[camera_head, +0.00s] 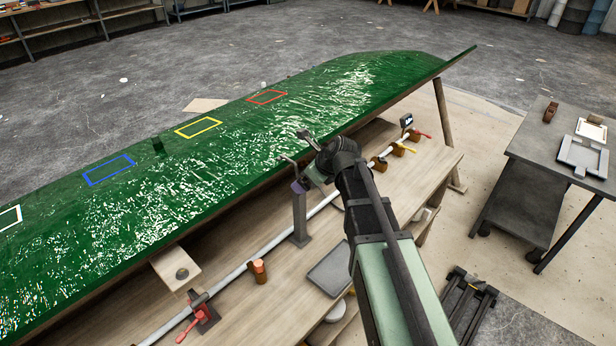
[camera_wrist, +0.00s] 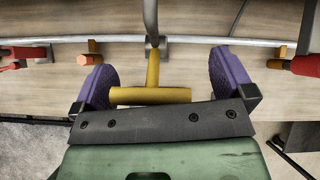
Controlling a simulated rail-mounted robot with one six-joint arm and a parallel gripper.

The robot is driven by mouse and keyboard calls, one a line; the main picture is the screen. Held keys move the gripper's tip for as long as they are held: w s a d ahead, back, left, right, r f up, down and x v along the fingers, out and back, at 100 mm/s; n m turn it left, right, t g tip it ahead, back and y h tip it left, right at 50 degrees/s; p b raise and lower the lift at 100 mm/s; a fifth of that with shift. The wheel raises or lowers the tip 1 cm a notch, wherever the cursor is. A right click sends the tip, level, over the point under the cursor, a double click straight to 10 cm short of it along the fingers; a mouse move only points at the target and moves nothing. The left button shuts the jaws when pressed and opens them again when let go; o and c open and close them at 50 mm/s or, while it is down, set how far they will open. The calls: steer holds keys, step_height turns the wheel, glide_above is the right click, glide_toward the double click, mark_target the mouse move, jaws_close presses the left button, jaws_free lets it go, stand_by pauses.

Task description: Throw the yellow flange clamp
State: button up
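In the wrist view a yellow T-shaped handle (camera_wrist: 152,96), which I take to be the yellow flange clamp, has its stem running up to a grey fitting on the pipe. Its crossbar lies between the two purple pads of my gripper (camera_wrist: 164,72). The gripper is open. The bar's left end is close to the left pad, and I cannot tell whether they touch. There is a clear gap on the right. In the head view my gripper (camera_head: 304,177) is above the bench beside the green hull; the yellow handle cannot be made out there.
A pale pipe (camera_head: 240,267) runs along the wooden bench (camera_head: 280,305). A red clamp (camera_head: 203,317) and an orange block (camera_head: 257,271) are along it, with more clamps farther back. The green hull mould (camera_head: 240,150) slopes behind. A grey table (camera_head: 565,140) stands right.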

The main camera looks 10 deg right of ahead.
steer(key=p+v, duration=0.8)
steer(key=v, duration=0.2)
steer(key=shift+s+d+r, duration=0.2)
steer(key=shift+s+r, duration=0.05)
